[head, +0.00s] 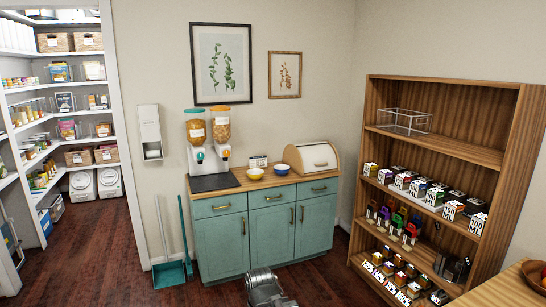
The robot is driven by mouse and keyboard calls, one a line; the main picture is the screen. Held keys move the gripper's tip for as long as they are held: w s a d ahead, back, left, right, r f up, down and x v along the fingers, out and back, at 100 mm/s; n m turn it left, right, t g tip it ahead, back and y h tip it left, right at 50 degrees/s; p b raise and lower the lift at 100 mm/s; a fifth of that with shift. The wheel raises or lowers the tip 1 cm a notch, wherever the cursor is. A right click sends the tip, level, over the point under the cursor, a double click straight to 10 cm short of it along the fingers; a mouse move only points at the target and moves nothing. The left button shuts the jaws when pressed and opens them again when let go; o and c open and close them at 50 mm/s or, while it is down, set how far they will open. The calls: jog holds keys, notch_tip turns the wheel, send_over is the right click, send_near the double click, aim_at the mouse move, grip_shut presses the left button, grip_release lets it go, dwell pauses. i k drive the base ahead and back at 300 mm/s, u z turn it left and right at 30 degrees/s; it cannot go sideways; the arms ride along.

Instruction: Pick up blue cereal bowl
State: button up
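The blue cereal bowl (281,169) sits upright on the wooden top of a teal cabinet (267,228), in the middle of the head view. It is small and looks empty, though its inside is hard to see. A yellow bowl (255,173) stands just left of it. My gripper (265,276) shows as a grey shape at the bottom centre, low in front of the cabinet and well apart from the bowl. Its fingers are too unclear to tell open from shut.
Two cereal dispensers (208,135) stand at the cabinet's left. A dustpan (169,273) and brush lean left of the cabinet. A wooden shelf (451,160) and table corner (503,288) are at right.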

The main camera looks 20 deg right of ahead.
aim_at(282, 171)
jog(key=z, duration=0.45)
jog(key=i, duration=2.75)
jog(key=u, duration=0.1)
